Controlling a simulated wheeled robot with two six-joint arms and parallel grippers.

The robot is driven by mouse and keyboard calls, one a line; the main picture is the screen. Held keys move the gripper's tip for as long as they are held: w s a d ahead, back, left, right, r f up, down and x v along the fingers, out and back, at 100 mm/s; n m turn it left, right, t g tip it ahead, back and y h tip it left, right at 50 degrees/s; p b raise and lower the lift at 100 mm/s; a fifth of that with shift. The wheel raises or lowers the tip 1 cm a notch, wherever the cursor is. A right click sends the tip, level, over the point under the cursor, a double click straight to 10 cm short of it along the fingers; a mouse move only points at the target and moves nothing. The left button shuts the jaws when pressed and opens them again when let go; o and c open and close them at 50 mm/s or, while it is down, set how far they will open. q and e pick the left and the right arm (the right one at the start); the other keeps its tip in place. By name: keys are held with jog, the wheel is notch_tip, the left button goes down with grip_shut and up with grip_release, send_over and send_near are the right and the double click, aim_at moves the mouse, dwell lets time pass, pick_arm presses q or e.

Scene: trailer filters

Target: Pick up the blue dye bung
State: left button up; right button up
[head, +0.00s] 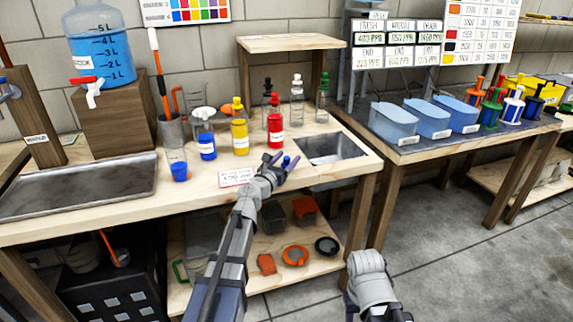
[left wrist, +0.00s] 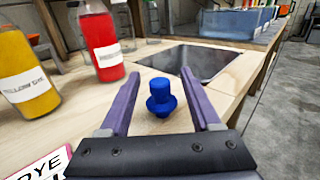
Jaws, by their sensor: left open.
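The blue dye bung (left wrist: 161,97) is a small blue stopper standing on the wooden bench top, in the left wrist view between the two purple fingers of my left gripper (left wrist: 158,95). The fingers are open, with gaps on both sides of it. In the head view my left gripper (head: 281,165) is low over the bench, left of the sink, and the bung (head: 285,161) shows small between its fingers. Part of my right arm shows at the bottom of the head view, but I see no right fingers.
A red bottle (head: 275,128), a yellow bottle (head: 240,136) and a blue bottle (head: 207,146) stand behind and left of my left gripper. A sink (head: 336,149) lies to the right. A printed card (head: 236,177) lies left of the gripper.

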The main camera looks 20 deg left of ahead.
pick_arm(q)
grip_shut()
dwell(0.3)
pick_arm(e)
jog(key=shift+r, duration=0.1)
